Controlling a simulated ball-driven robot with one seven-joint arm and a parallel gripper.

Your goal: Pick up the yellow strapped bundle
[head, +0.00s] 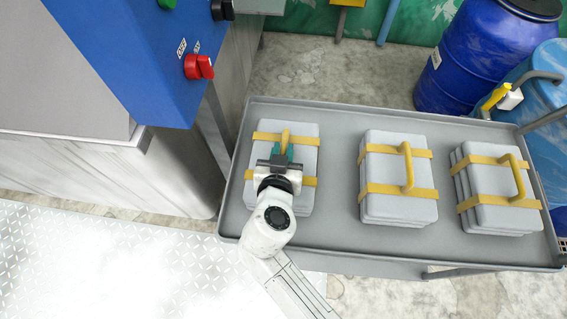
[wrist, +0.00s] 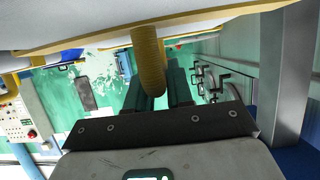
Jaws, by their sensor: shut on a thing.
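A light grey stacked bundle (head: 302,135) with two yellow straps and a yellow handle is at the left end of a grey metal tray (head: 330,112). My gripper (head: 283,155) is over it with its dark green fingers shut on the handle. In the wrist view the yellow handle (wrist: 150,62) hangs between my fingers (wrist: 161,80), and the bundle's pale surface (wrist: 90,22) fills the top edge. My wrist hides the bundle's front middle. I cannot tell whether the bundle touches the tray.
Two similar yellow-strapped bundles stand on the tray, one in the middle (head: 385,173) and one at the right (head: 490,190). A blue control box (head: 130,50) with a red knob (head: 199,67) is close at left. Blue drums (head: 470,55) stand behind the tray at right.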

